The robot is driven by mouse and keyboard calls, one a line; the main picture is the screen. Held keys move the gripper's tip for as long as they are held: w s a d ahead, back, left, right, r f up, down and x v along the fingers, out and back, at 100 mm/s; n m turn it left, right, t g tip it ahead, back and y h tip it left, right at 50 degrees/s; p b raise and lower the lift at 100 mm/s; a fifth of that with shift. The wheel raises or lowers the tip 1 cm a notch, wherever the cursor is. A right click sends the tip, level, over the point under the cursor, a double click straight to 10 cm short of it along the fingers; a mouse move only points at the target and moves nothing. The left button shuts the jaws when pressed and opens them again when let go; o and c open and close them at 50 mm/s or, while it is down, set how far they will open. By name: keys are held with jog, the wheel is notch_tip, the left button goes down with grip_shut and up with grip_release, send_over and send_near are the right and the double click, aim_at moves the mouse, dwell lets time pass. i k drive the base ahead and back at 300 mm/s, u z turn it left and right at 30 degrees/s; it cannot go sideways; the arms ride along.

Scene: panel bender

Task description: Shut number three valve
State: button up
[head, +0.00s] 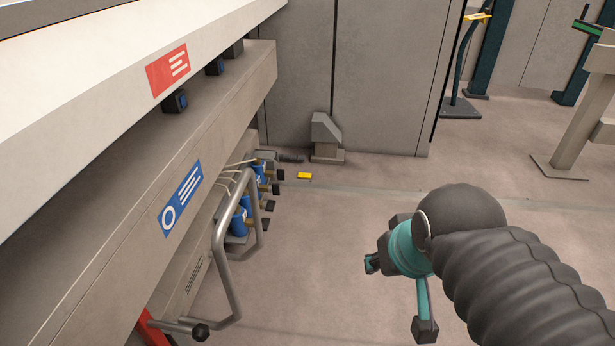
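A row of several blue valves (240,222) sits low along the side of the panel bender (120,200), left of the picture's middle. Short levers with black ends (268,205) stick out to the right from them. I cannot read any numbers, so I cannot tell which valve is number three. A bent grey tube rail (222,245) stands in front of the valves and partly hides them. My gripper (398,297) is to the right of the valves, over open floor. Its fingers are spread and nothing shows between them.
The bender's long beams overhang the valves at left. A yellow block (304,176) lies on the floor near a grey wedge-shaped foot (326,138) by the cabinet panels (380,75). The floor between rail and gripper is clear. A beige stand (575,130) is at right.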

aim_at(274, 188)
jog(key=z, duration=0.45)
jog(key=i, duration=1.15)
jog(key=u, duration=0.2)
